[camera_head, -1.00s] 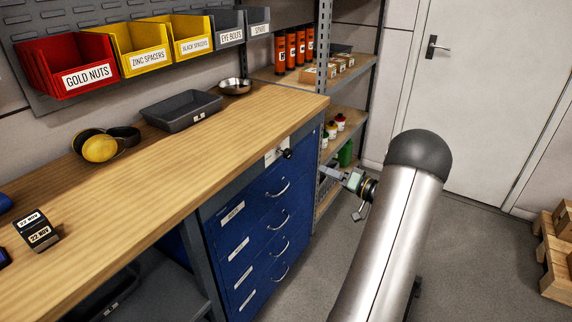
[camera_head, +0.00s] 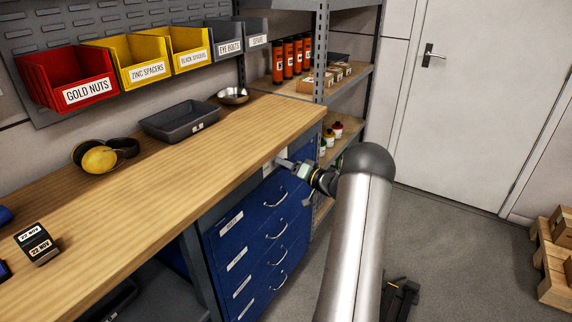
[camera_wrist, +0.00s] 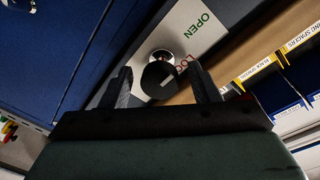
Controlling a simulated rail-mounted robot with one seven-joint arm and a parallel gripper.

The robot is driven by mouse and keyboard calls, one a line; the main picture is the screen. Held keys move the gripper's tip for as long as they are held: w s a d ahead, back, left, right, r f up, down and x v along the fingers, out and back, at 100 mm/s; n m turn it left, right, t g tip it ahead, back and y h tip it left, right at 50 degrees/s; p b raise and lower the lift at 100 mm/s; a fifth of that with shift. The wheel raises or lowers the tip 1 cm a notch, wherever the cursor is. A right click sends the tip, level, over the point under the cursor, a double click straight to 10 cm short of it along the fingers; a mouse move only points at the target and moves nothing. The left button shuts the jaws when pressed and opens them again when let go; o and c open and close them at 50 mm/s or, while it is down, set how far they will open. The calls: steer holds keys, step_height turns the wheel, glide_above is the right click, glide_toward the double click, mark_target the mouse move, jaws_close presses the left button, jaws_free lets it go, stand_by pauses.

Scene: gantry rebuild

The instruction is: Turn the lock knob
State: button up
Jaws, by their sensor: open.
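The lock knob (camera_wrist: 158,80) is a dark round knob with a light mark, on a grey plate (camera_wrist: 196,32) lettered "OPEN" and, partly covered, what looks like "LOCK". In the wrist view my gripper (camera_wrist: 162,80) is open, one finger on each side of the knob. I cannot tell whether the fingers touch it. In the head view my gripper (camera_head: 284,163) is at the plate at the top of the blue drawer cabinet (camera_head: 238,232), just under the bench edge. The knob is hidden there behind my gripper.
The wooden bench top (camera_head: 190,150) overhangs just above the cabinet front. Drawer handles (camera_head: 277,199) stick out below. A grey shelf unit (camera_head: 345,88) with bottles stands close behind on the right. The floor (camera_head: 450,235) to the right is mostly clear, with a pallet (camera_head: 555,255) at the edge.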

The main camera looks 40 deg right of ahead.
steer(key=shift+w+a, duration=0.1)
steer(key=shift+w, duration=0.25)
steer(key=c, duration=1)
